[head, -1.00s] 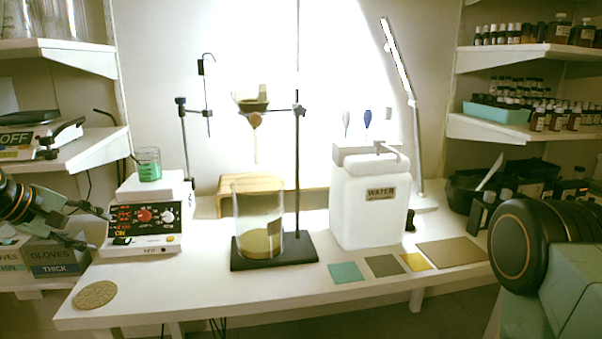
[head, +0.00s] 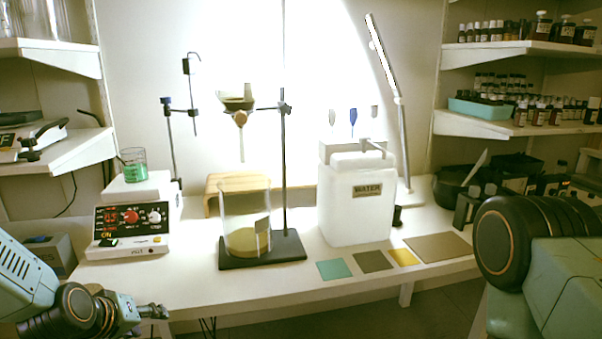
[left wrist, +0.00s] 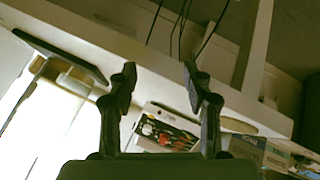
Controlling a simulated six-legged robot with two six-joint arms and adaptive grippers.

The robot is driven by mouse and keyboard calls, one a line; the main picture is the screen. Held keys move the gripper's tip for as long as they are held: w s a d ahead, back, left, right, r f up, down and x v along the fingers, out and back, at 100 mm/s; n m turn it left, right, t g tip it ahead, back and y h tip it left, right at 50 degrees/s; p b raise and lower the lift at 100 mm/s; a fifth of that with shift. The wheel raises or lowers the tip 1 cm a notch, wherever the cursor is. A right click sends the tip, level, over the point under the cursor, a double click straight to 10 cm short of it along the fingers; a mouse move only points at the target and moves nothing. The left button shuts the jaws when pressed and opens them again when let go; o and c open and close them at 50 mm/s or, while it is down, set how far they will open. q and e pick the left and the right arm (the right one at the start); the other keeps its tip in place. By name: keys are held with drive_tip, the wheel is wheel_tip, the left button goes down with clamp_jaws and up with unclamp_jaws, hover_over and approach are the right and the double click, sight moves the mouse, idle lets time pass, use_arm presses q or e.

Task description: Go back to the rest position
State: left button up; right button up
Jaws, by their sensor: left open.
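My left gripper (head: 155,313) shows at the lower left of the head view, in front of the table's front edge. In the left wrist view its two fingers (left wrist: 160,85) stand apart with nothing between them. My right arm fills the lower right of the head view, and its gripper is out of the picture. The white table (head: 190,290) stands ahead. It bears a hot plate (head: 130,228) with a small beaker of green liquid (head: 134,165) on it.
A large beaker (head: 246,222) stands on the retort stand's dark base (head: 290,250). A white water container (head: 357,205) is right of it. Coloured mats lie at the front edge. Shelves (head: 500,125) with several bottles are at the right, and another shelf (head: 70,150) is at the left.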

use_arm(q)
drive_tip(key=s+d+f+m+g, duration=0.2)
drive_tip(key=s+f, duration=0.4)
drive_tip(key=s, duration=0.5)
drive_tip(key=s+d+f+m+g, duration=0.2)
drive_tip(key=s+f, duration=0.4)
drive_tip(key=s, duration=0.6)
drive_tip(key=s+d+f+m+g, duration=0.1)
drive_tip(key=s+d+f+g, duration=0.3)
drive_tip(key=s, duration=0.7)
drive_tip(key=shift+s+f+m+y, duration=0.3)
drive_tip(key=shift+f+m+y, duration=0.1)
drive_tip(key=shift+f, duration=0.55)
